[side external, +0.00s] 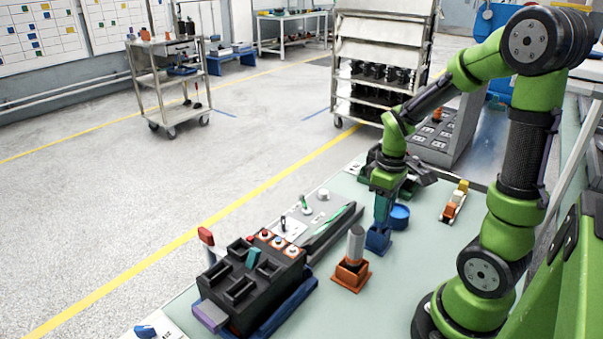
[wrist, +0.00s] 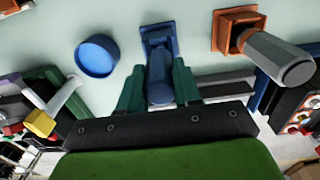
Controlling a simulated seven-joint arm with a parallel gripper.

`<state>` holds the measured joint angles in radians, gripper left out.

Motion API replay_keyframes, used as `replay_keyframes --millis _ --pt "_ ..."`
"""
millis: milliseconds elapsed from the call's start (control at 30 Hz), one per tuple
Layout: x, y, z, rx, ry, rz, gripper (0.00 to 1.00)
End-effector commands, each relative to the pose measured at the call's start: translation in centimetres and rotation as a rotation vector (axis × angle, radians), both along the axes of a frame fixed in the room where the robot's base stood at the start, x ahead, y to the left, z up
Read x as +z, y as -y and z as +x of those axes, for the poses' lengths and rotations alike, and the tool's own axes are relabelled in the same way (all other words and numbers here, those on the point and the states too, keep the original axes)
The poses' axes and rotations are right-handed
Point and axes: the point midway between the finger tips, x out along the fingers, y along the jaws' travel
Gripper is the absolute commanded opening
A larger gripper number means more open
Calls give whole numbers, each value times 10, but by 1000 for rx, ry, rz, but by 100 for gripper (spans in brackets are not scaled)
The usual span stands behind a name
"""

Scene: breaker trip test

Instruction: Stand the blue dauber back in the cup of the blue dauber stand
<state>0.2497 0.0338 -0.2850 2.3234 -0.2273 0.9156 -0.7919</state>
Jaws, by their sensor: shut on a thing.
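The blue dauber (wrist: 160,84) is between the two green fingers of my gripper (wrist: 158,90), which is shut on it. In the side view my gripper (side external: 383,208) points down over the blue dauber stand (side external: 377,241). In the wrist view the dauber lines up with the blue stand (wrist: 159,33), its far end at or in the stand's cup. I cannot tell whether it is seated on the bottom. The fingers hide most of the dauber in the side view.
A round blue dish (side external: 400,216) lies close beside the stand. An orange stand (side external: 351,274) holds an upright grey dauber (side external: 355,244) nearer the front. A black breaker test fixture (side external: 250,285) is at the left. The mat is clear around the orange stand.

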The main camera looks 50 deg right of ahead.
Motion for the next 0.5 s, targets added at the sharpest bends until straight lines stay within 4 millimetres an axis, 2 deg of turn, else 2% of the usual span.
replay_keyframes --millis 333,367,500 --pt "-9 0 0 -1 0 0 3" --pt "-9 0 0 -1 1 0 36" --pt "-8 0 0 -1 1 0 57"
